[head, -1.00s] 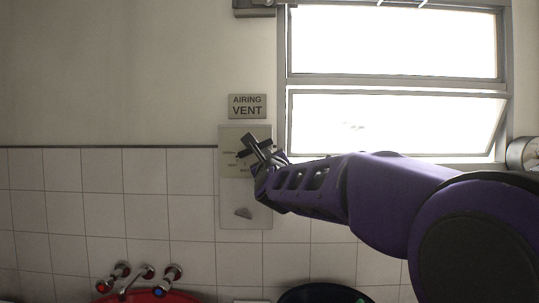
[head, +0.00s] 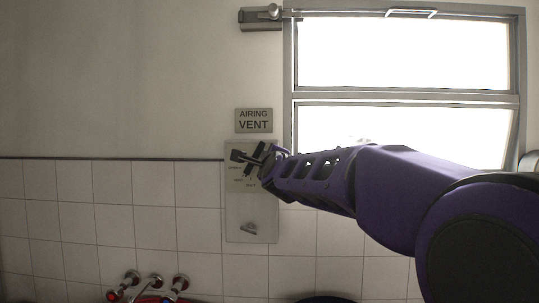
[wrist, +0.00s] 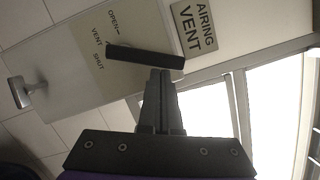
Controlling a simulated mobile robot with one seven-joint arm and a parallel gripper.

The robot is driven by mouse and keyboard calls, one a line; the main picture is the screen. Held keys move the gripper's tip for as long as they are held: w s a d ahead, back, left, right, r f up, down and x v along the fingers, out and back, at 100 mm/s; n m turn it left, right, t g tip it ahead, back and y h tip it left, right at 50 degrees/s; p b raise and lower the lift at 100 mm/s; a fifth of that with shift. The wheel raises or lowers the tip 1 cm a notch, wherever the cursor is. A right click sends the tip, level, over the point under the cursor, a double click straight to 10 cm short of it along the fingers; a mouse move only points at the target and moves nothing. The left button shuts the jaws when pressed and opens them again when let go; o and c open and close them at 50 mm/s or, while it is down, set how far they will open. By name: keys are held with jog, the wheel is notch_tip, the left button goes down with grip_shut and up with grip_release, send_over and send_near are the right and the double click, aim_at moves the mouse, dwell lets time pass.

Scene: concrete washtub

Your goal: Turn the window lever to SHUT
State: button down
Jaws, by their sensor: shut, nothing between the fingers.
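The lever is a black bar (wrist: 145,56) on a pale plate (wrist: 60,75), lying across the wrist view. Its left end lies near the VENT and SHUT marks; the OPEN mark is above them in that view. I cannot tell exactly which mark it points at. My gripper (wrist: 160,72) is shut and empty, its fingertips right at the lever's lower edge in the wrist view. I cannot tell whether they touch it. In the head view the plate (head: 252,215) is on the wall left of the window, and my gripper partly covers the lever area.
An AIRING VENT sign (head: 254,120) is above the plate. A grey knob (head: 248,229) is low on the plate. The window's lower pane (head: 400,138) is to the right. A grey box (head: 262,17) is at the window's upper left corner. Taps (head: 150,283) are below at left.

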jog(key=shift+a+r+n+g+p, duration=0.4)
jog(key=shift+a+r+n+p, duration=0.25)
jog(key=shift+n+p, duration=0.4)
jog(key=shift+a+r+p, duration=0.2)
jog(key=shift+p, duration=0.1)
jog(key=shift+a, duration=0.25)
